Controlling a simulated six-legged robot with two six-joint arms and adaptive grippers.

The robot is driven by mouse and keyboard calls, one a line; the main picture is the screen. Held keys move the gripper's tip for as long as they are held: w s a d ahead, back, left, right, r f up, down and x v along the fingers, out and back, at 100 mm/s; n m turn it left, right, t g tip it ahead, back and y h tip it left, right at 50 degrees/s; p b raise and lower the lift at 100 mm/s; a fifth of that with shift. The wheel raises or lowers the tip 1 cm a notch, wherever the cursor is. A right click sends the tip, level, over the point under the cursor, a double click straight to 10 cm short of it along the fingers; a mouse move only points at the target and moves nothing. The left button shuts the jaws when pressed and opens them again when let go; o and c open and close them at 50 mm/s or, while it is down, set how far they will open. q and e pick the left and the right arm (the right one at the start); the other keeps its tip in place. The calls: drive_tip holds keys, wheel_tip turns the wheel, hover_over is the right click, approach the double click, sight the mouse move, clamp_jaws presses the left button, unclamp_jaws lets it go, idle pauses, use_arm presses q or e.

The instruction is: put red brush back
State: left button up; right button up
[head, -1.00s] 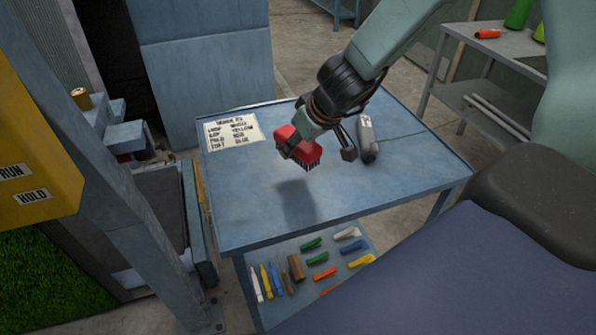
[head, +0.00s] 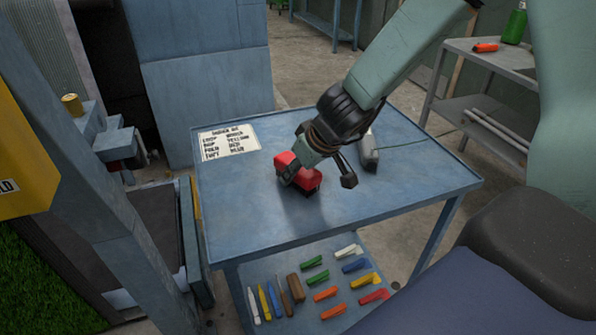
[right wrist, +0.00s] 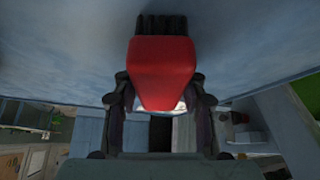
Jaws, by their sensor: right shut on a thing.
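The red brush (head: 303,173) has a red body and dark bristles. In the head view it is low at the middle of the blue table top (head: 250,205), bristles down. I cannot tell if the bristles touch the surface. My right gripper (head: 291,172) is shut on the brush, one finger across its left end. In the right wrist view the brush (right wrist: 163,72) sits between the two fingers (right wrist: 163,98), with its bristles toward the table surface at the top. My left gripper is in no view.
A printed card (head: 228,141) lies at the table's back left. A grey device (head: 369,152) with a cable lies to the right of the gripper. The lower shelf (head: 262,272) holds markers and several coloured clips. The table's front is clear.

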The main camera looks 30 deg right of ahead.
drive_tip(key=shift+f, duration=0.15)
drive_tip(key=o, duration=0.9)
drive_tip(key=shift+w+a, duration=0.1)
drive_tip(key=shift+w, duration=0.1)
drive_tip(key=shift+c, duration=0.2)
drive_tip(key=shift+o, duration=1.1)
drive_tip(key=shift+s, duration=0.1)
